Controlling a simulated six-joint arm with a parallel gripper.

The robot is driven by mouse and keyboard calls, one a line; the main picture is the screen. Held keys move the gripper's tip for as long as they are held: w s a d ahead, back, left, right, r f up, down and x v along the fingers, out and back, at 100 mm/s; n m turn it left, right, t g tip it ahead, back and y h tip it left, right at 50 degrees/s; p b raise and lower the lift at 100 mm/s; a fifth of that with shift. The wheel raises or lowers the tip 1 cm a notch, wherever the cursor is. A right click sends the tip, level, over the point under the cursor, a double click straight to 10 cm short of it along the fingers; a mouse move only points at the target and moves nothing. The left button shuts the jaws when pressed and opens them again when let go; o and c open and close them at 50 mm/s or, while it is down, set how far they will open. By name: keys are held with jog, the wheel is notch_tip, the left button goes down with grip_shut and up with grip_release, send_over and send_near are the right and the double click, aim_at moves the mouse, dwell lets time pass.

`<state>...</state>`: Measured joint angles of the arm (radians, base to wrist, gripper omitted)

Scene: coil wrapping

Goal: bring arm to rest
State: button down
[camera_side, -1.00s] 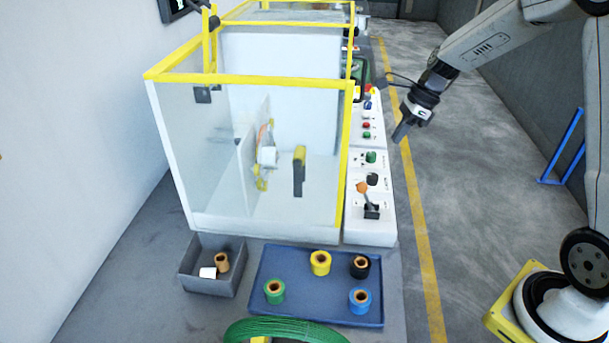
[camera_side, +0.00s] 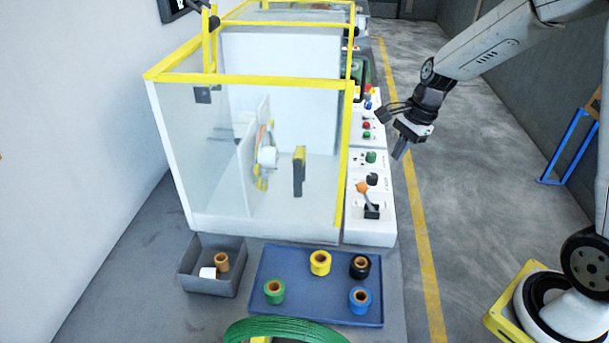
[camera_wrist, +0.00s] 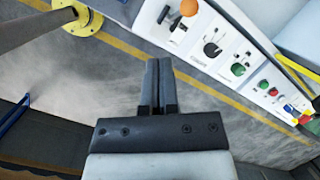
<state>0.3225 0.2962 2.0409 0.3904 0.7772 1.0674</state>
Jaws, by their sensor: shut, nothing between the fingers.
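My gripper (camera_side: 401,151) is shut and empty. In the side view it hangs in the air to the right of the machine's control panel (camera_side: 381,218), pointing down. In the wrist view my gripper's fingers (camera_wrist: 158,68) lie together above the grey floor, with the control panel (camera_wrist: 226,50) beyond them at upper right. The panel carries an orange-knobbed lever (camera_side: 363,190), a green knob (camera_side: 371,157) and several coloured buttons. My gripper touches nothing.
A clear enclosure with a yellow frame (camera_side: 250,80) stands left of the panel. A blue tray (camera_side: 313,305) holds yellow, black, green and blue tape rolls. A grey bin (camera_side: 208,285) and a green coil (camera_side: 285,331) are near it. The floor (camera_side: 470,190) at right is open.

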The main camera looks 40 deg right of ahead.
jog(key=s+a+f+n+h, duration=0.1)
jog(key=s+a+n, duration=0.3)
jog(key=n, duration=0.5)
jog(key=s+a+f+n+t+h, duration=0.1)
jog(key=s+a+f+n, duration=0.1)
jog(key=s+a+n, duration=0.2)
jog(key=s+n, duration=0.3)
jog(key=n, duration=0.3)
jog(key=shift+f+h, duration=0.2)
jog(key=shift+h, duration=0.2)
